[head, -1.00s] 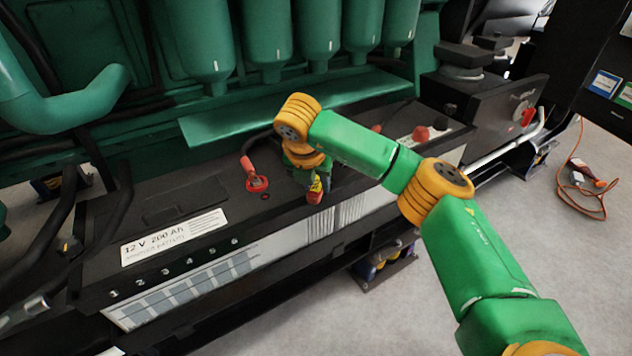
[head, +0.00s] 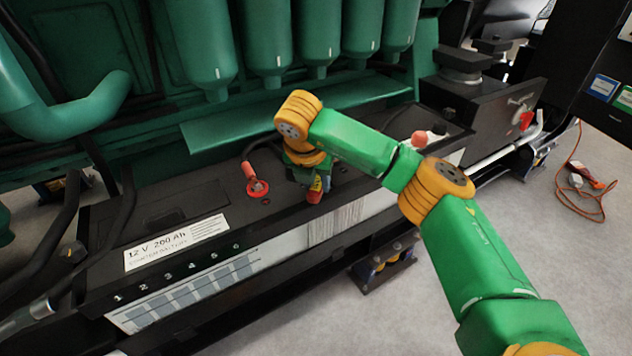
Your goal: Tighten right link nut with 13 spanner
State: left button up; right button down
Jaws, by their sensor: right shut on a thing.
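My right gripper (head: 318,178) points down over the top of the black battery (head: 185,192), near its front edge. It is shut on a small red and yellow piece (head: 315,190), which looks like the grip of the spanner. The spanner's jaw and its size mark cannot be made out. A red cable lug (head: 258,187) with a ring end lies on the battery to the left of the gripper. The right link nut is not clearly visible; my arm covers part of that area. My left gripper is out of view.
Green engine cylinders (head: 268,45) and a green ledge (head: 235,128) stand close behind the battery. A red terminal cap (head: 419,138) is at the battery's right end. An orange cable (head: 590,205) lies on the grey floor at right. The floor in front is clear.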

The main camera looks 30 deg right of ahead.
jog(key=shift+d+f, duration=0.1)
jog(key=shift+d, duration=0.05)
jog(key=s+d+n+y+p, duration=0.1)
jog(key=s+d+n+y, duration=0.1)
jog(key=d+n, duration=0.4)
jog(key=s+d+n+t+y+p, duration=0.1)
jog(key=s+d+n+y+p, duration=0.1)
jog(key=d+n, duration=0.4)
jog(key=d, duration=0.4)
jog(key=shift+s+d+y, duration=0.15)
jog(key=shift+d+y, duration=0.05)
jog(key=shift+y, duration=0.2)
jog(key=shift+p, duration=0.3)
